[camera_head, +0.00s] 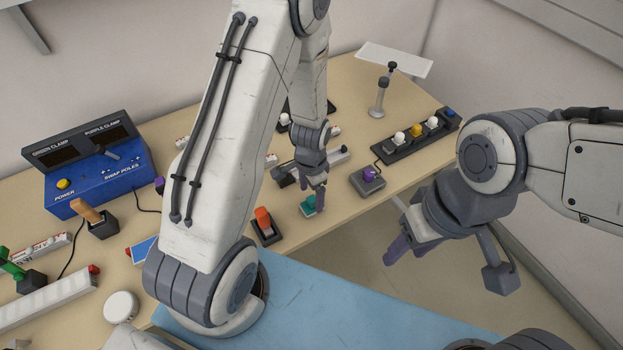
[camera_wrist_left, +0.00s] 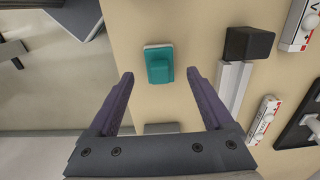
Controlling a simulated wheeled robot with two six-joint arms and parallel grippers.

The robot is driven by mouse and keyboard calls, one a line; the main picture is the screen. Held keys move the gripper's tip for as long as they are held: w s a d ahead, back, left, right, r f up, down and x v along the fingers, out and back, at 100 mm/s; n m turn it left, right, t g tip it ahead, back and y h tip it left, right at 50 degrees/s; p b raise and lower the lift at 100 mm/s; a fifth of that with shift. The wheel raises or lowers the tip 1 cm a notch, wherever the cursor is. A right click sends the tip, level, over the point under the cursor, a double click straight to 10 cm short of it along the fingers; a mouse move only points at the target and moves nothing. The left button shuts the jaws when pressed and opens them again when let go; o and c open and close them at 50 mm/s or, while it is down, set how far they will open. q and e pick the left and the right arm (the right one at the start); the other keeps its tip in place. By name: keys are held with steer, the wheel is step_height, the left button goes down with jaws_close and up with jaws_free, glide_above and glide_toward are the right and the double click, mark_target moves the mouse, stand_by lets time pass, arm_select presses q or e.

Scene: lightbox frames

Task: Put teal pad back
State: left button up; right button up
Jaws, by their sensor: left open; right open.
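The teal pad (camera_head: 308,204) lies on the tan table near its front edge, partly hidden by my left gripper in the head view. In the left wrist view the teal pad (camera_wrist_left: 159,64) is a rounded block with a pale layer under it, just beyond and between the fingertips. My left gripper (camera_head: 305,190) is open with its fingers pointing down at the pad. Its two purple fingers (camera_wrist_left: 160,74) are wide apart with nothing between them. My right gripper (camera_head: 408,246) is open and empty, off the table's front edge at the right.
An orange rocker switch (camera_head: 264,221) stands left of the pad, and a grey box with a purple knob (camera_head: 369,179) stands right of it. A bar with a black end block (camera_wrist_left: 247,44) lies close to the pad. A blue power box (camera_head: 100,170) stands at the left.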

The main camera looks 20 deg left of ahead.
mark_target(311, 199)
arm_select(q)
step_height(311, 199, up, 8)
steer(key=s+d+r, duration=0.6)
steer(key=d+r, duration=0.2)
steer(key=d, duration=0.1)
steer(key=s+d+r, duration=0.2)
steer(key=s+r, duration=0.1)
steer(key=s, duration=0.3)
steer(key=s+d+r+h, duration=0.1)
steer(key=s+r, duration=0.2)
steer(key=s, duration=0.3)
steer(key=shift+d+r+b, duration=0.25)
steer(key=shift+d+b, duration=0.1)
steer(key=shift+b, duration=0.1)
